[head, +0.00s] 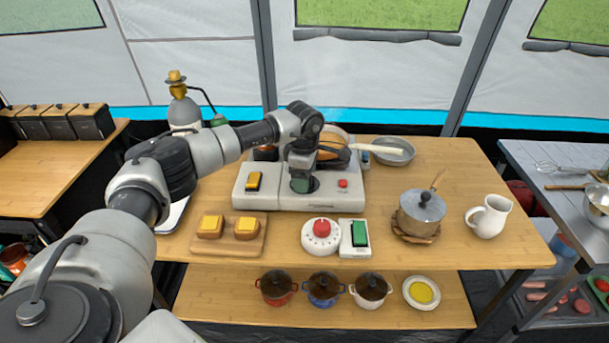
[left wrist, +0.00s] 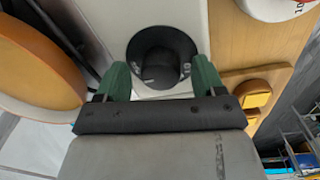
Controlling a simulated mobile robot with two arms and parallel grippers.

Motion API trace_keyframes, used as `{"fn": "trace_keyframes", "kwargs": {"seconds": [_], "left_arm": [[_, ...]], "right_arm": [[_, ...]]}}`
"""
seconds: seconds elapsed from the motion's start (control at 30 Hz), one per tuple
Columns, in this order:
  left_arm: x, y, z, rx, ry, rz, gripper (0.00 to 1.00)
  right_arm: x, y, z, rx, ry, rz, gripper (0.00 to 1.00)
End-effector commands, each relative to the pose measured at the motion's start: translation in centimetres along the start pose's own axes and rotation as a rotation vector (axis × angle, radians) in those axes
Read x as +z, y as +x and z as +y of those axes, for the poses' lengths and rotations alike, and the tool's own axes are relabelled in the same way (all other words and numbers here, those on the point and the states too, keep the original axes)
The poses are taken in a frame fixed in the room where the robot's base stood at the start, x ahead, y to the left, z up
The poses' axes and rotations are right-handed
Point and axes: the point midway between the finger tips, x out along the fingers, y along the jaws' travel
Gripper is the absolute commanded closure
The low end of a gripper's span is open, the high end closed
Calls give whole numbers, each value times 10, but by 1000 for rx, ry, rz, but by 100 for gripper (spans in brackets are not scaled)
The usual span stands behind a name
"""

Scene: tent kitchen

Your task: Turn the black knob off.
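The black knob (left wrist: 162,50) is round with white marks on its rim and sits on the light face of the stove (head: 262,199). It shows in the left wrist view at the top centre. In the head view my left gripper (head: 301,184) comes down over the stove's front panel and mostly hides the knob. In the left wrist view my left gripper's green fingers (left wrist: 161,72) are spread apart, one at each side of the knob's near part. I cannot tell whether they touch it. My right gripper is not in view.
A yellow switch (head: 254,181) and a red button (head: 343,183) flank the gripper on the stove panel. A pan (head: 393,151) lies behind. A red-topped timer (head: 321,236), a green switch (head: 360,233), a toast board (head: 217,247), a pot (head: 420,212) and a jug (head: 488,216) stand around.

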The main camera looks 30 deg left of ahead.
Motion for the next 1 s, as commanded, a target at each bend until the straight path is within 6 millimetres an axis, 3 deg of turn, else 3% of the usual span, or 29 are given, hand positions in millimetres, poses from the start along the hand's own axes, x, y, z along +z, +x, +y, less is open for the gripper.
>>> {"fn": "trace_keyframes", "kwargs": {"seconds": [0.33, 0.8, 1.0], "left_arm": [[0, -7, 0, -2, 0, 0, 31], [0, -92, 0, 1, 0, -1, 31], [0, -106, 0, -2, 0, 0, 31]], "right_arm": [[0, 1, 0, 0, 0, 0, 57], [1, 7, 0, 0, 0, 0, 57], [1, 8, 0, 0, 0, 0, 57]]}}
